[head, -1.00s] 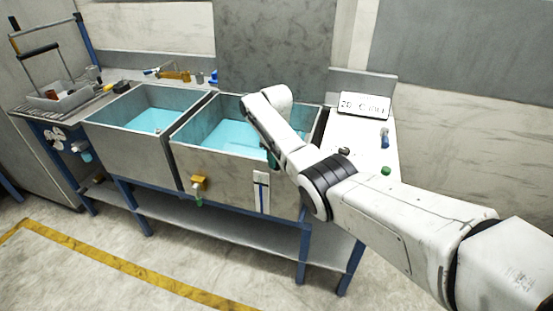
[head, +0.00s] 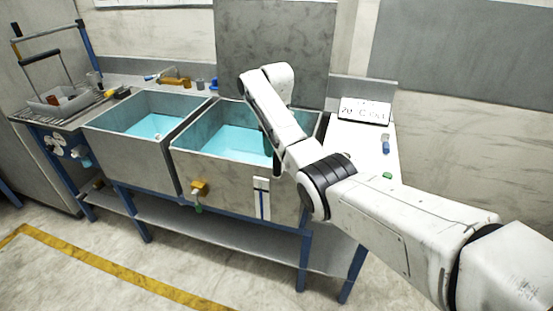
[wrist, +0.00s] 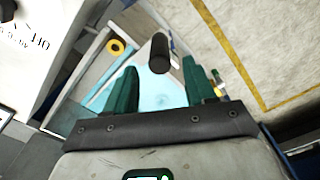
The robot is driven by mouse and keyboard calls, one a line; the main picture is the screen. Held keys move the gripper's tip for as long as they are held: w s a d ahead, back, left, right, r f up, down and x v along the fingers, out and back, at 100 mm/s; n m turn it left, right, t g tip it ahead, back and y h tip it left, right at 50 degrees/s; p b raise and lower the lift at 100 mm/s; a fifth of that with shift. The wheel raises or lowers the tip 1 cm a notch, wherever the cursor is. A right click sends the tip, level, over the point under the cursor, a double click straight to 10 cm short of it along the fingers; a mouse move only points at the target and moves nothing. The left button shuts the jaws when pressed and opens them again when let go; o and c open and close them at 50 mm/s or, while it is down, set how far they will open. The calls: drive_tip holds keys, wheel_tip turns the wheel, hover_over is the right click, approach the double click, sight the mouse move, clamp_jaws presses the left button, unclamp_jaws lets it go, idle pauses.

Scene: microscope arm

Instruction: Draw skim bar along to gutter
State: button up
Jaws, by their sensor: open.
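My gripper (wrist: 160,66) has two dark green fingers, spread apart in the wrist view. A black cylinder (wrist: 158,53), seen nearly end-on, shows between the fingertips with clear space on both sides. It may be the skim bar's grip, but I cannot tell for sure. The blue liquid (wrist: 155,92) lies beyond the fingers. In the head view the wrist end of my arm reaches into the right basin (head: 215,165), and my arm hides most of the gripper there. The skim bar and gutter cannot be made out clearly in the head view.
A left basin (head: 135,155) also holds blue liquid. A yellow ring (wrist: 117,47) shows near the fingers in the wrist view. A white worktop at right carries a lettered sign (head: 364,110), a blue bottle (head: 386,144) and a green item (head: 387,175). A grey tray (head: 60,97) stands far left.

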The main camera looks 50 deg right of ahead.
drive_tip(key=shift+r, duration=1.65)
drive_tip(key=shift+s+f, duration=0.1)
